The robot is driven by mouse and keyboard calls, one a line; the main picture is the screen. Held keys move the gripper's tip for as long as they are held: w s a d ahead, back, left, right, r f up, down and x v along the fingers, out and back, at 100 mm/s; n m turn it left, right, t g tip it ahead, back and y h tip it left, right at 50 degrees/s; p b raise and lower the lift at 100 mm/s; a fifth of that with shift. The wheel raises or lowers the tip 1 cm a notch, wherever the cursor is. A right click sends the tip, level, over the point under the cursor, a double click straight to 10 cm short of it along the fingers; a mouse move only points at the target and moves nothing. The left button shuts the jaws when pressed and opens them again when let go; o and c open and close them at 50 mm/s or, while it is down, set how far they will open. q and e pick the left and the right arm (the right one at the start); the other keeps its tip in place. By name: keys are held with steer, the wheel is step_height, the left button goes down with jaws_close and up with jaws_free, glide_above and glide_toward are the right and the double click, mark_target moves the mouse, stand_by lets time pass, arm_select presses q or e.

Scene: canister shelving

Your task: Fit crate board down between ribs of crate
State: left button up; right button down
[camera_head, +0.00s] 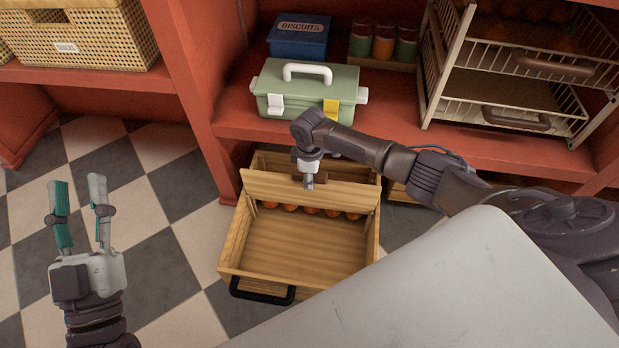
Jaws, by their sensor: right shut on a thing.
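The wooden crate (231,240) stands on the floor in front of the shelf, with a black handle (262,291) on its near side. The crate board (270,187) is a long wooden plank on edge, crosswise over the crate's far part, its upper edge above the walls. Whether its ends sit between the ribs cannot be told. My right gripper (309,182) is shut on the board's middle from above, hiding part of it. Orange round items (312,210) show under the board. My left gripper (78,184) is open and empty, well left of the crate.
A green toolbox (330,80), a blue biscuit tin (299,38) and several jars (384,43) stand on the red shelf (235,118) behind the crate. A wire rack (437,75) is at right, a wicker basket (85,40) at upper left. Checkered floor (165,260) is clear left of the crate.

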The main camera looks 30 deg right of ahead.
arm_select(q)
steer(key=shift+s+r+t, duration=0.3)
steer(key=shift+r+t, duration=0.1)
steer(key=shift+r, duration=0.05)
arm_select(e)
steer(key=shift+f, duration=0.2)
arm_select(q)
steer(key=shift+s+r+t+b, duration=0.4)
steer(key=shift+s+r+t, duration=0.3)
steer(key=shift+r, duration=0.15)
arm_select(e)
steer(key=shift+f, duration=0.45)
arm_select(q)
steer(key=shift+r+h, duration=0.15)
steer(key=shift+h, duration=0.15)
arm_select(e)
steer(key=shift+f, duration=0.1)
arm_select(q)
steer(key=shift+s+a+r+t+h, duration=0.15)
steer(key=shift+s+r+t+h, duration=0.25)
steer(key=shift+s+r+t, duration=0.3)
arm_select(e)
steer(key=shift+f, duration=0.35)
arm_select(q)
steer(key=shift+s+r+b, duration=0.1)
steer(key=shift+s+b, duration=0.2)
steer(key=shift+b, duration=0.05)
arm_select(e)
steer(key=shift+f, duration=0.1)
